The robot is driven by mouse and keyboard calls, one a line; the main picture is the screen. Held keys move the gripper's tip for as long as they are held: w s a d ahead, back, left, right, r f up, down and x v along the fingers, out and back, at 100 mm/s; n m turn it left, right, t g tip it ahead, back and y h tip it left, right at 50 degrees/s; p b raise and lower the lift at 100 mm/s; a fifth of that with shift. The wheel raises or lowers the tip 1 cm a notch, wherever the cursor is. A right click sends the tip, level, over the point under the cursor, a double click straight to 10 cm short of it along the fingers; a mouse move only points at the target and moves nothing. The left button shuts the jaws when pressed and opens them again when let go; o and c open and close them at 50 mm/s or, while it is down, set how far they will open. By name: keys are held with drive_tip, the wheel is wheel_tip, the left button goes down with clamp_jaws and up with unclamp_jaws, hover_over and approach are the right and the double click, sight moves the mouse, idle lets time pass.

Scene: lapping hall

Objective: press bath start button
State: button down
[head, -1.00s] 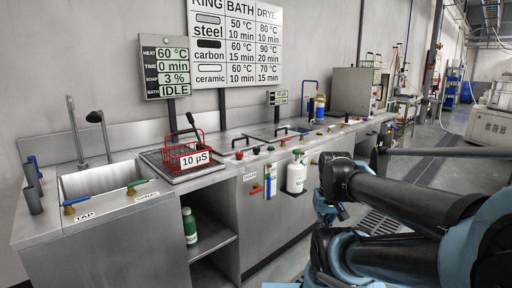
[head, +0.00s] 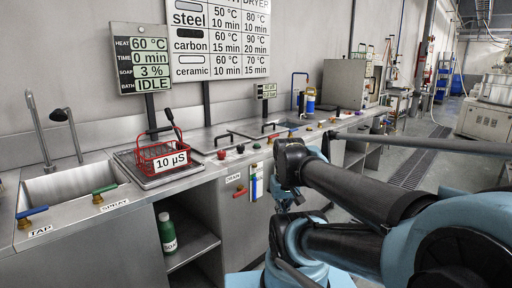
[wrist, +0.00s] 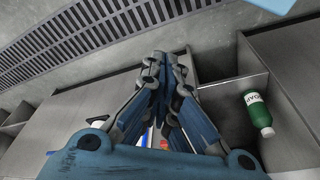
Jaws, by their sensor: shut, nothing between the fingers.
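Several small round buttons sit in a row along the counter's front edge, right of the red basket, in the head view: a red one (head: 221,155), another (head: 240,149) and a greenish one (head: 256,145). Which one is the bath start button I cannot tell; no label is readable there. The status panel (head: 141,58) on the wall reads 60 °C, 0 min, 3 % and BATH IDLE. My gripper (wrist: 160,68) is shut and empty in the wrist view, pointing down over the floor and bench front. In the head view my arm is at the right, apart from the buttons.
The red wire basket (head: 163,157), labelled 10 µS, stands on a tray left of the buttons. A sink (head: 72,183) with blue and green tap levers is at the left. A green soap bottle (head: 167,233) stands on the shelf below; it also shows in the wrist view (wrist: 257,114).

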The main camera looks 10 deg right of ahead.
drive_tip(key=w+r+n+t, duration=0.1)
drive_tip(key=w+r+t, duration=0.1)
drive_tip(key=w+r, duration=0.85)
wheel_tip(320, 180, up, 8)
drive_tip(key=n+t+h, duration=0.2)
drive_tip(key=n+t, duration=0.3)
hover_over(257, 145)
drive_tip(key=w, duration=0.2)
drive_tip(key=shift+s+a, duration=0.15)
drive_tip(key=shift+a, duration=0.3)
drive_tip(key=shift+f, duration=0.1)
drive_tip(key=shift+f, duration=4.3)
drive_tip(key=shift+f, duration=0.1)
drive_tip(key=shift+s+f, duration=0.1)
drive_tip(key=shift+f, duration=0.15)
